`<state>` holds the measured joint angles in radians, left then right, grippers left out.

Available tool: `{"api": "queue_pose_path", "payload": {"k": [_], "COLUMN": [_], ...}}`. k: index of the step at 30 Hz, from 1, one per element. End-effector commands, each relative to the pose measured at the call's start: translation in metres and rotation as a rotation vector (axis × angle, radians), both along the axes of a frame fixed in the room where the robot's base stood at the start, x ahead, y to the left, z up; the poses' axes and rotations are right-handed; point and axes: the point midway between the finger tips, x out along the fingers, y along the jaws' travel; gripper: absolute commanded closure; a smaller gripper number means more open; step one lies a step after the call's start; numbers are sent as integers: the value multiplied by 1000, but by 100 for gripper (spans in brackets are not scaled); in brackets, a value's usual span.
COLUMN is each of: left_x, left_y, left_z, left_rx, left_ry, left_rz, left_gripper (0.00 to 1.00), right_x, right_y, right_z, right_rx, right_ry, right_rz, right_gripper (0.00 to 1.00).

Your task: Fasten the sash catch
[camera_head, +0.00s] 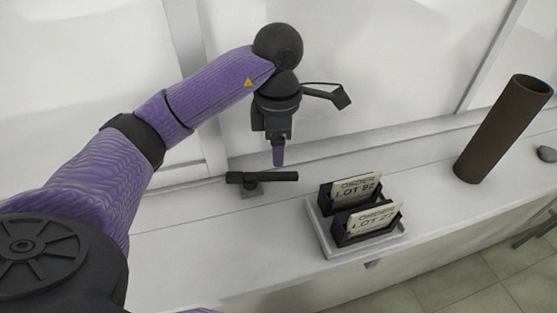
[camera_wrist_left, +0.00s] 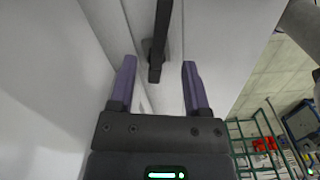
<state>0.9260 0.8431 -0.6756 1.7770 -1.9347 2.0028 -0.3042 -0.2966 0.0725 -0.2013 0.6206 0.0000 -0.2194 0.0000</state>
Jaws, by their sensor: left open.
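The sash catch is a dark bar (camera_head: 280,176) on a small grey base (camera_head: 252,190), lying along the sill near the foot of the window frame. My left gripper (camera_head: 278,160) points down just above and behind the right part of the bar. In the left wrist view, the catch (camera_wrist_left: 158,42) runs away from the camera, its near end between the two purple fingers (camera_wrist_left: 159,65). The fingers are apart, with a gap on each side of the bar, and hold nothing. The head view cannot show clearly how high they are above the bar. My right gripper is not in view.
A white tray (camera_head: 324,238) with two black holders, bearing cards marked ORDER LOT, stands right of the catch. A brown tube (camera_head: 502,130) stands farther right, with a dark grey lump (camera_head: 547,154) beyond it. A green rack (camera_wrist_left: 262,150) stands beyond the sill.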

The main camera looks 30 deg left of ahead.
Motion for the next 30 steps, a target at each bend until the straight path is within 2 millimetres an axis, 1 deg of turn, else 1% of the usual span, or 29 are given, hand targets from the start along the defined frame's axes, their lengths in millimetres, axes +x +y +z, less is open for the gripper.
{"api": "queue_pose_path", "payload": {"k": [1, 2, 3, 6, 9, 12, 18, 19, 20, 21, 26, 27, 28, 30], "left_x": [-1, -1, -1, -1, 0, 0, 0, 0, 0, 0, 0, 0, 0, 0], "left_y": [-1, -1, 0, 0, -1, -1, -1, -1, -1, -1, -1, -1, -1, -1], "left_z": [-15, -22, -29, -47, -59, -64, -66, -65, -65, -65, -65, -65, -65, -65], "left_rx": [-3, -2, -1, -2, -3, -1, -2, -2, -2, -2, -2, -2, -2, -2], "left_ry": [8, 8, 8, 5, 2, 0, 0, 0, 0, 0, 0, 0, -1, -1], "left_rz": [-2, -1, 1, 0, -1, -2, -2, -2, -2, -2, -2, -2, -2, -2], "left_gripper": [38, 38, 38, 38, 38, 38, 38, 40, 47, 55, 89, 98, 100, 100], "right_x": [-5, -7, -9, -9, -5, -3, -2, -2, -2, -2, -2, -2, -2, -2], "right_y": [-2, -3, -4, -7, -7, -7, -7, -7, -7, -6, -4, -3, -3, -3], "right_z": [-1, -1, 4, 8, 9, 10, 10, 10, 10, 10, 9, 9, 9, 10], "right_rx": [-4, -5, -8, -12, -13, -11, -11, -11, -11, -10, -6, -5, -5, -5], "right_ry": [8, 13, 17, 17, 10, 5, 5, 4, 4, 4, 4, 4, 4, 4], "right_rz": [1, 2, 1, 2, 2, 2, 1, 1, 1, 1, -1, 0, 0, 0], "right_gripper": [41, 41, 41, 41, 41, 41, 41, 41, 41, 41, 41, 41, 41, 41]}}
